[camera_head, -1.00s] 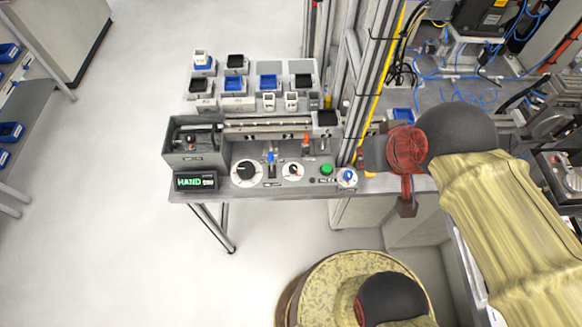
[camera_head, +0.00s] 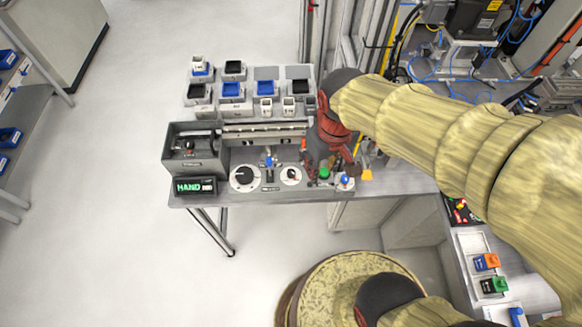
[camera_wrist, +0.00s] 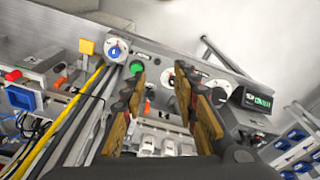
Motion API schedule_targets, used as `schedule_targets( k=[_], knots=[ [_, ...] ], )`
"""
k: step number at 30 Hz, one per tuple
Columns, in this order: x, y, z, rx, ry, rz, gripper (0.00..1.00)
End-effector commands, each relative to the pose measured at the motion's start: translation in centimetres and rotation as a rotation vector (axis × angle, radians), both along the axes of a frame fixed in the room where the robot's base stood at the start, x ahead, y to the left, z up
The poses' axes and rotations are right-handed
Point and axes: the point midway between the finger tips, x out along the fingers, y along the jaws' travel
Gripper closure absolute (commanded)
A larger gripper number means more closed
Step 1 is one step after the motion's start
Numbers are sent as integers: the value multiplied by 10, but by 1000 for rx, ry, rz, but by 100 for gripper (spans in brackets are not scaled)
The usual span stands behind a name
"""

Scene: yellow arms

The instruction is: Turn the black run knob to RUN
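Two white dials with black knobs are on the front panel: a larger one (camera_head: 244,177) beside the display and a smaller one (camera_head: 291,175) to its right. I cannot read which is marked RUN. The display (camera_head: 195,186) shows green HAND. In the wrist view the larger dial (camera_wrist: 219,96) is right of the fingers, and the smaller dial (camera_wrist: 172,79) is partly hidden by the right finger. My gripper (camera_wrist: 160,84) is open and empty above the panel. In the head view my gripper (camera_head: 328,172) is right of the smaller dial, near the green button (camera_head: 325,173).
A dial with a blue knob (camera_head: 345,182) is at the panel's right end. A blue-topped lever (camera_head: 268,160) stands between the black-knobbed dials. A grey box (camera_head: 190,150) is at the left. Small blue and black bins (camera_head: 232,88) fill the back. A metal post and cables stand at the right.

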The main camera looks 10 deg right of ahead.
Motion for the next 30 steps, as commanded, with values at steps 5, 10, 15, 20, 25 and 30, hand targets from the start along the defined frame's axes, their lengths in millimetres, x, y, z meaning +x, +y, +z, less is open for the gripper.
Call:
schedule_targets(
  k=[5,10,15,20,25,30],
  knots=[
    [31,31,-52,-39,119,283,63],
    [62,52,-90,-53,158,588,63],
    [90,60,-87,-63,107,814,63],
    [94,61,-85,-72,91,945,63],
    [93,60,-95,-73,92,978,63],
    [93,60,-121,-72,94,976,63]
  ],
)
